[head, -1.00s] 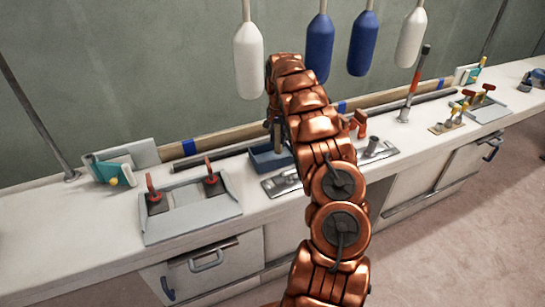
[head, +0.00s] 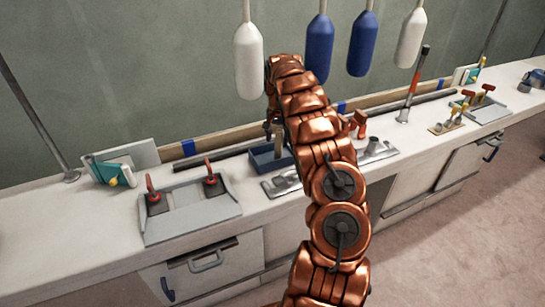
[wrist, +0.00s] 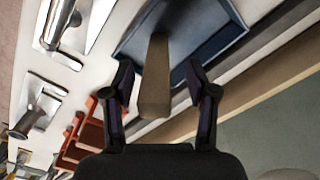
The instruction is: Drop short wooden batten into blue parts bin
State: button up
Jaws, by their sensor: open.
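The blue parts bin (head: 268,165) stands on the white counter, partly behind my arm in the head view. In the wrist view the bin (wrist: 208,32) lies past my fingertips. The short wooden batten (wrist: 155,82) shows between my open fingers in the wrist view, its far end over or inside the bin. Gaps show on both sides, so the fingers do not grip it. I cannot tell whether the batten touches the bin floor. My gripper (wrist: 160,76) is open above the bin; in the head view the gripper (head: 272,130) is small and partly hidden.
A grey tray with red-handled tools (head: 190,208) sits left of the bin. Metal fittings on a plate (head: 375,150) lie to the right. White and blue fenders (head: 319,50) hang above. A dark pipe (head: 205,160) runs along the back. The counter's left end is clear.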

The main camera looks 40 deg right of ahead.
notch_tip(320, 180, up, 12)
dwell(0.6)
dwell(0.4)
jog(key=shift+a, duration=0.15)
jog(key=s+a+r+n, duration=0.2)
jog(key=s+a+r, duration=0.15)
jog(key=a, duration=0.55)
jog(key=s+a+r+n+g, duration=0.1)
jog(key=s+a+r+n, duration=0.3)
jog(key=a, duration=0.6)
jog(key=s+a+r, duration=0.3)
jog(key=s+a, duration=0.3)
jog(key=a, duration=0.3)
jog(key=s+a+f+n, duration=0.3)
jog(key=s+a, duration=0.4)
jog(key=s, duration=0.5)
jog(key=s+a+f+n, duration=0.4)
jog(key=s+a, duration=0.4)
jog(key=s, duration=0.5)
jog(key=shift+a+f+g+p, duration=0.15)
jog(key=shift+f+g+p, duration=0.05)
jog(key=shift+g+p, duration=0.2)
jog(key=shift+s, duration=0.1)
